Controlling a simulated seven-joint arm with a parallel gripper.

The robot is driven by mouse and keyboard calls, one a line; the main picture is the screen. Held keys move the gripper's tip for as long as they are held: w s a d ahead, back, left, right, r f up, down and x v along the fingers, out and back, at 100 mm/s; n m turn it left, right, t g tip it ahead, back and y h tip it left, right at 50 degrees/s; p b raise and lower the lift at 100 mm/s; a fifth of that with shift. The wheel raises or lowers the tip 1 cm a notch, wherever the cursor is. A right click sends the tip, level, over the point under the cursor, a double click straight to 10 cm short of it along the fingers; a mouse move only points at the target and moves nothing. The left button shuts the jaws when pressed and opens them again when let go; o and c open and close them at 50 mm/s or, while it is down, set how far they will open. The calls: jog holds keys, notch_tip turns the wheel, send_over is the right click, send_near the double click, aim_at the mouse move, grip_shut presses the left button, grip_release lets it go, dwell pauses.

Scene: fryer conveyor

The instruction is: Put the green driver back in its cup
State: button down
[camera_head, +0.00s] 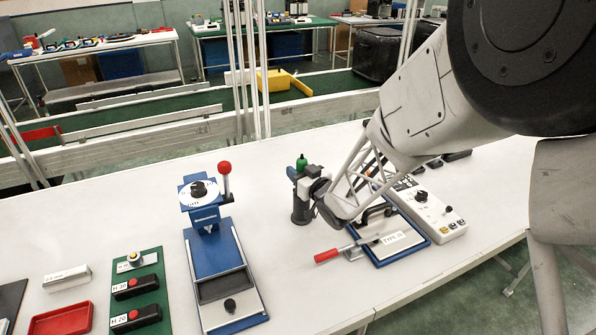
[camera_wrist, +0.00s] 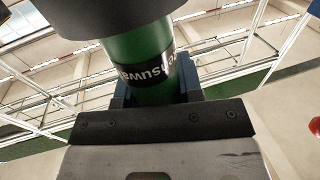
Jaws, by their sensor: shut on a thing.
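The green driver (camera_head: 302,164) stands upright near the middle of the white table in the head view. In the wrist view its green body (camera_wrist: 139,58) carries a black band with white lettering, and a dark part covers its top. My gripper (camera_head: 310,178) reaches it from the right and is shut on it; the blue fingers (camera_wrist: 155,88) sit on both sides of the green body. A dark upright cylinder (camera_head: 301,209), perhaps the cup, stands directly below the green part. I cannot tell whether the driver sits inside it, as the gripper hides the join.
A blue press (camera_head: 219,255) with a red-knobbed lever stands to the left. A red-handled tool (camera_head: 328,256), a blue-framed plate (camera_head: 398,242) and a white control box (camera_head: 424,206) lie to the right. A green board (camera_head: 138,292) and red tray (camera_head: 62,320) are front left.

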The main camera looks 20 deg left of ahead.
jog(key=shift+f, duration=0.1)
jog(key=c, duration=0.8)
grip_release()
jog(key=shift+v, duration=0.85)
jog(key=v, duration=1)
jog(key=shift+s+d+r, duration=0.1)
jog(key=shift+d+r, duration=0.05)
jog(key=shift+r, duration=0.05)
